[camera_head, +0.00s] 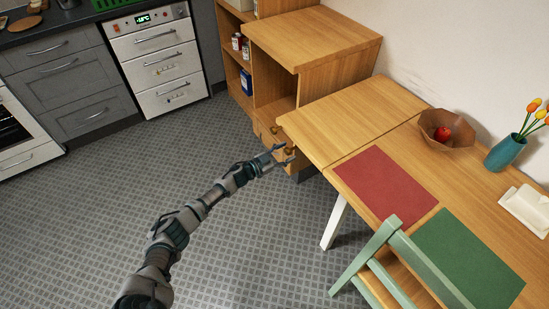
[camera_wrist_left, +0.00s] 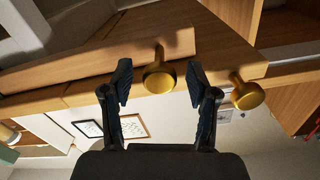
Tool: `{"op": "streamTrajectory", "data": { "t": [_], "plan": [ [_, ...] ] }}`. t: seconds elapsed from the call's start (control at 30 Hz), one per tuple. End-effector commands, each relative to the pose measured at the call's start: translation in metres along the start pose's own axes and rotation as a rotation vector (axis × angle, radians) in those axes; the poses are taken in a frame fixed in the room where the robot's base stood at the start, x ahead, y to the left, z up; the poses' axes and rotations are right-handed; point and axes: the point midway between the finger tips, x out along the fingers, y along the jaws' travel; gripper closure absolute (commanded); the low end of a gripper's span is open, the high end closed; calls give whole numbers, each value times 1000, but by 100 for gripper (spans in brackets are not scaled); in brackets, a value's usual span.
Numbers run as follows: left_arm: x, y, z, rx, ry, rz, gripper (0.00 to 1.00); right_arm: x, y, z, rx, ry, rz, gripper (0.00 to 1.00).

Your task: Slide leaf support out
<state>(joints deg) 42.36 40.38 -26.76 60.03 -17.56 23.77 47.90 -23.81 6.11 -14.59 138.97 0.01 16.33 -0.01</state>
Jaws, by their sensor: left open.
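The wooden table (camera_head: 365,105) has its leaf end against the shelf unit. Two brass knobs sit below the leaf's edge: the far knob (camera_head: 274,130) and the near knob (camera_head: 289,151). In the left wrist view, one knob (camera_wrist_left: 159,78) sits between my fingers and another knob (camera_wrist_left: 246,94) is outside them to the right. My left gripper (camera_head: 284,156) is open; its fingers (camera_wrist_left: 158,72) stand either side of the knob, with gaps visible. The leaf support's extent is hard to make out; the wooden part behind the knob (camera_wrist_left: 110,55) shows. My right gripper is not in view.
A wooden shelf unit (camera_head: 315,40) stands behind the knobs. A white table leg (camera_head: 335,222) and green chair (camera_head: 385,265) are to the right. The table holds a bowl (camera_head: 447,128), vase (camera_head: 504,152), red mat (camera_head: 385,185) and green mat (camera_head: 467,258). The tiled floor (camera_head: 240,250) is clear.

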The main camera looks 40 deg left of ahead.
Motion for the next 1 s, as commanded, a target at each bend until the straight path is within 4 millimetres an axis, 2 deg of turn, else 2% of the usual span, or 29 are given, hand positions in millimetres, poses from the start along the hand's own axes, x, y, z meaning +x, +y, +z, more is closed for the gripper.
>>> {"op": "streamTrajectory", "data": {
  "t": [0.2,0.43,0.6,1.0],
  "plan": [
    [-50,1,3,2,-6,5,41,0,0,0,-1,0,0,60],
    [-90,1,4,-1,-5,2,41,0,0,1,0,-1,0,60],
    [-103,0,3,-2,-3,2,41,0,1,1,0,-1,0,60],
    [-104,0,2,-1,-2,1,41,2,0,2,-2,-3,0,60]
  ]
}}
